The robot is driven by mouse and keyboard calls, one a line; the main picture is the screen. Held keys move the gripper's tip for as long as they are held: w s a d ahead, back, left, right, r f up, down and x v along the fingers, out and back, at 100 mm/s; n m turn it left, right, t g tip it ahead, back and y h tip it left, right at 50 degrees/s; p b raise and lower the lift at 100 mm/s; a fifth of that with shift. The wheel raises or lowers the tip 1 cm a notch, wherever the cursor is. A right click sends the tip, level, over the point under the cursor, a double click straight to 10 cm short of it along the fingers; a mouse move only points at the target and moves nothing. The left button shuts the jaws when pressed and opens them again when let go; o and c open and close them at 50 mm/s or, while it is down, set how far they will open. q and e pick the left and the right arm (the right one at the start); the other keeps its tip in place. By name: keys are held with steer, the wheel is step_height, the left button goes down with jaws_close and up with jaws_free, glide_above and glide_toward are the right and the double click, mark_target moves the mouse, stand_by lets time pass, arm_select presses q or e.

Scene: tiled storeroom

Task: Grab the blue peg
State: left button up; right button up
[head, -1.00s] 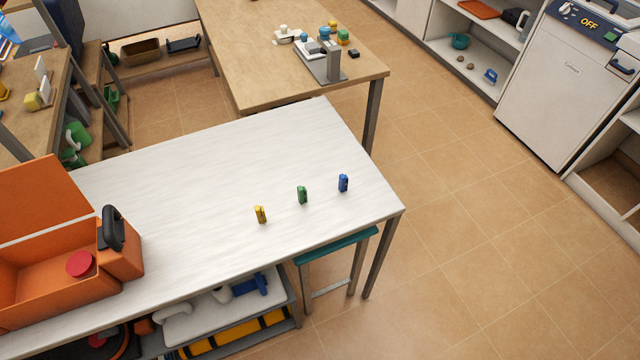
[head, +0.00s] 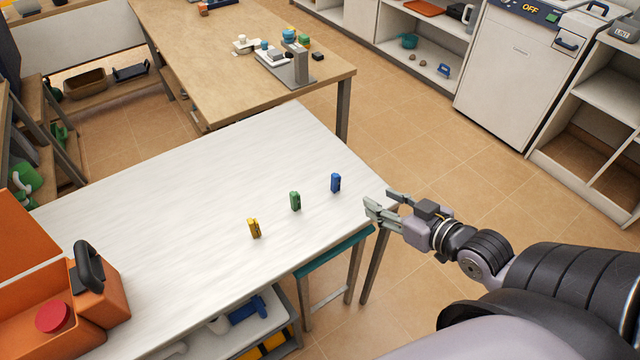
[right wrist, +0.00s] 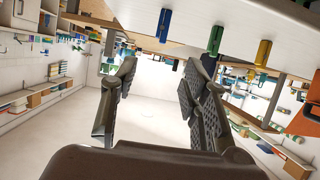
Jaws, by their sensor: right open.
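The blue peg (head: 336,182) stands upright on the white table (head: 190,190), near its right end. It also shows at the top of the right wrist view (right wrist: 164,24). The green peg (head: 295,201) and the yellow peg (head: 254,228) stand to its left in a slanting row. My right gripper (head: 383,205) is open and empty at the table's right corner, to the right of the blue peg and apart from it. Its two fingers (right wrist: 155,95) show spread in the right wrist view. My left gripper is not in view.
An orange toolbox (head: 100,295) with a black handle sits at the table's left. A teal-topped stool (head: 330,255) stands under the near edge. A wooden table (head: 220,75) with lab items is behind. The white tabletop around the pegs is clear.

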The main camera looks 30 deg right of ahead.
glide_toward(339, 180)
steer(key=x, duration=0.5)
steer(key=shift+w+d+r, duration=0.15)
steer(key=shift+a+p+x, duration=0.2)
steer(key=shift+p+x, duration=0.1)
steer(key=shift+x, duration=2.7)
steer(key=shift+c, duration=0.4)
steer(key=c, duration=0.8)
